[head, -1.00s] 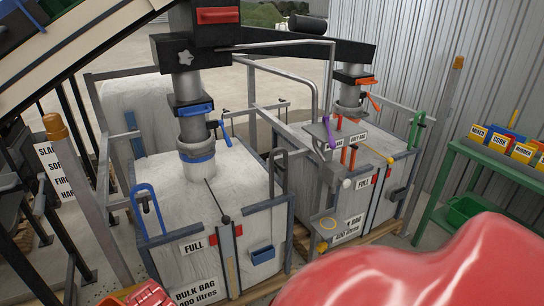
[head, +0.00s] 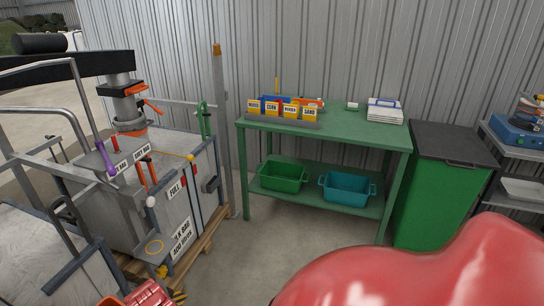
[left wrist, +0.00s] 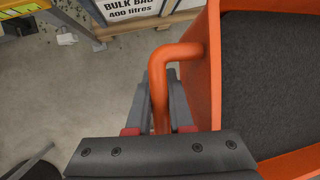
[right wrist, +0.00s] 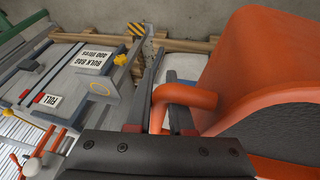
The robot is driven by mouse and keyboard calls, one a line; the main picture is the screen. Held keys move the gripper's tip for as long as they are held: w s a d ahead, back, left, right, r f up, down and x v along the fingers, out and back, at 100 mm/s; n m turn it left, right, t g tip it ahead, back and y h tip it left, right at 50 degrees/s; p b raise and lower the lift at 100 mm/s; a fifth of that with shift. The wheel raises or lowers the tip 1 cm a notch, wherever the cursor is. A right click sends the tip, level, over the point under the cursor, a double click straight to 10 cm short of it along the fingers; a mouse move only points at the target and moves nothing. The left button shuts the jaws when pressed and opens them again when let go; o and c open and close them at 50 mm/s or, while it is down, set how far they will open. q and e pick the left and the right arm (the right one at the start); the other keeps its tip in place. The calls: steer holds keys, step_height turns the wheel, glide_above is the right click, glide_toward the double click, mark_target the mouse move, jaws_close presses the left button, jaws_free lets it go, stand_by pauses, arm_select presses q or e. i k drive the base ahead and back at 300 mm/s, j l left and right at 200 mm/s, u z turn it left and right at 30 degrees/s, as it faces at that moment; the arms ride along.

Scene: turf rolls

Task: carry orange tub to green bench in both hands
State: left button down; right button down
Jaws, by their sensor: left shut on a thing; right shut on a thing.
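The orange tub (left wrist: 213,60) shows at the right of the left wrist view, with a dark grey, grainy surface inside it. My left gripper (left wrist: 160,115) is shut on its bent orange handle. The tub also fills the right of the right wrist view (right wrist: 265,60), where my right gripper (right wrist: 160,115) is shut on the other handle. The tub is mostly out of the head view. The green bench (head: 345,133) stands against the corrugated wall, right of centre in the head view, some way ahead.
Labelled yellow boxes (head: 290,110) stand on the bench's left half and white papers (head: 384,112) on its right; the middle front is bare. A green tub (head: 283,178) and a teal tub (head: 346,190) sit on its lower shelf. A bulk bag frame (head: 180,195) stands left, a green bin (head: 440,195) right.

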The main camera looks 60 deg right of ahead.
mark_target(368, 128)
steer(key=z, duration=1.45)
steer(key=i+z, duration=0.15)
steer(key=z, duration=0.2)
steer(key=i+z, duration=0.15)
steer(key=z, duration=0.2)
steer(key=i+z, duration=0.15)
steer(key=z, duration=0.2)
steer(key=i+j, duration=0.2)
steer(key=i, duration=0.25)
steer(key=i+j, duration=0.15)
steer(key=i, duration=0.25)
steer(key=i+j, duration=0.2)
steer(key=i, duration=0.25)
